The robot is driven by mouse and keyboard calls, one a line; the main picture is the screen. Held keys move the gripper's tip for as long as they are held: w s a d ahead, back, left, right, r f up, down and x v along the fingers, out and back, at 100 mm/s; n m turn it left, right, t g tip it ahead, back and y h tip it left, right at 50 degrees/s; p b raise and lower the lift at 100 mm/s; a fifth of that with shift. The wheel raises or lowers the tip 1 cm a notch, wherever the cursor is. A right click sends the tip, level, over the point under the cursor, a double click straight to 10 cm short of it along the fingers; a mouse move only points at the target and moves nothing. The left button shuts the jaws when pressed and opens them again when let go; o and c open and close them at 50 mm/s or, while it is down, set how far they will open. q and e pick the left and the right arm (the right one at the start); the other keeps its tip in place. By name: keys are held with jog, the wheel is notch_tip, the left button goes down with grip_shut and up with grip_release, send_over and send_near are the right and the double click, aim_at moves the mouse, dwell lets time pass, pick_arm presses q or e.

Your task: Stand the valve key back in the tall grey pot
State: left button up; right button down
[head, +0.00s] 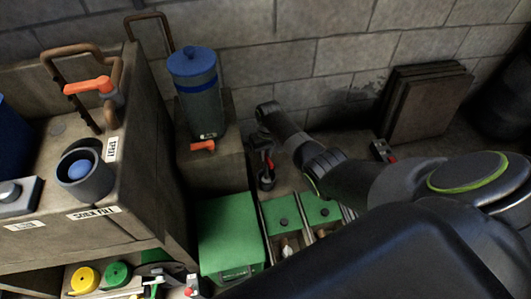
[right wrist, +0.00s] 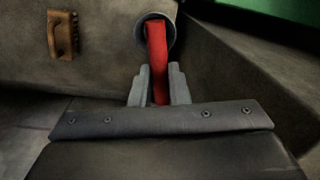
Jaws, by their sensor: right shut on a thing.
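The valve key (right wrist: 157,55) is a red bar in the right wrist view. My right gripper (right wrist: 159,92) is shut on it, with a finger on each side. The key's far part overlaps the mouth of a round grey pot (right wrist: 172,35); I cannot tell how deep it reaches in. In the head view my right gripper (head: 262,142) is small and dark, over the floor beside the wooden block. A bit of red key (head: 269,161) shows below it, just above the dark pot (head: 267,183). My left gripper is not in view.
A green box (head: 230,235) and green-lidded bins (head: 282,215) stand in front of the pot. A blue-lidded canister (head: 195,85) stands on a block to the left. The bench (head: 130,200) holds a grey cup (head: 97,183). Boards (head: 425,105) lean on the back wall.

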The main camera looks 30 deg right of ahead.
jog(key=shift+f+b, duration=0.8)
jog(key=shift+f, duration=0.25)
jog(key=c, duration=1.3)
grip_release()
notch_tip(320, 180, up, 8)
jog(key=p, duration=0.8)
jog(key=shift+r+p, duration=0.1)
jog(key=shift+p, duration=0.2)
jog(key=shift+s+f, duration=0.1)
jog(key=shift+f, duration=0.1)
